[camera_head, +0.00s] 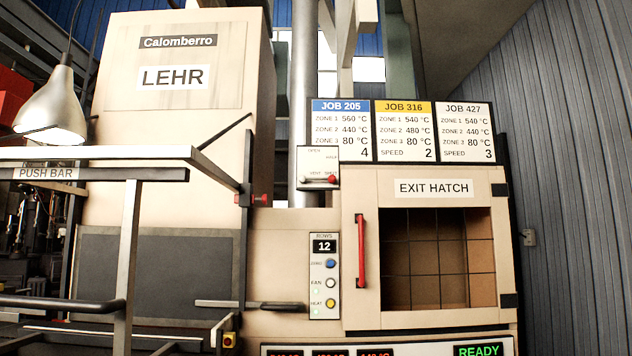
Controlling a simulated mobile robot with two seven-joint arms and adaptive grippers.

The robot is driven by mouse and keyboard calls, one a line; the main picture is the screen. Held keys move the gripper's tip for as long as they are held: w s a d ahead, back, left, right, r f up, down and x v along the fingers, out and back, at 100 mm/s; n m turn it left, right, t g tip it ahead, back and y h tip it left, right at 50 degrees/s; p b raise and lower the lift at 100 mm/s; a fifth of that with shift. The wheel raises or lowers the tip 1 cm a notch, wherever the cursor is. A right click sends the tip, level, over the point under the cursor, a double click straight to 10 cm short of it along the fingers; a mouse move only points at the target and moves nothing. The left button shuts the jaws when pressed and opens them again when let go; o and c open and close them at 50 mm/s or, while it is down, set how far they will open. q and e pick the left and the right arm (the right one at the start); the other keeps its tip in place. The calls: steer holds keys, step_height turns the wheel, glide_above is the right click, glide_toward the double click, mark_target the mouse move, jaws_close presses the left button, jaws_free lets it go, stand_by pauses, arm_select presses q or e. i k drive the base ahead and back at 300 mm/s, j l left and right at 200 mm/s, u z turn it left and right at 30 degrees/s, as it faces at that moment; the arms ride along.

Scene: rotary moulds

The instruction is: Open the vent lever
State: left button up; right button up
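The vent lever (320,180) is on a small white plate beside the vertical grey pipe, left of the job cards. It appears to lie about level, with its red knob (332,180) at the right end. Small lettering on the plate (318,156) seems to read "OPEN" at the top left and "SHUT" at the lower right, near the knob. The lettering is too small to read surely. Neither of my grippers shows in the head view, and nothing touches the lever.
The exit hatch (433,188) shows a dark opening with a grid, and a red handle (361,251) stands left of it. A button panel (324,276) is below the plate. A push bar frame (132,250) and a lamp (55,106) occupy the left side.

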mark_target(332, 179)
steer(key=i+l+u, duration=0.2)
steer(key=u, duration=0.15)
steer(key=i+l+u, duration=0.55)
steer(key=u, duration=0.15)
steer(key=k+l, duration=0.05)
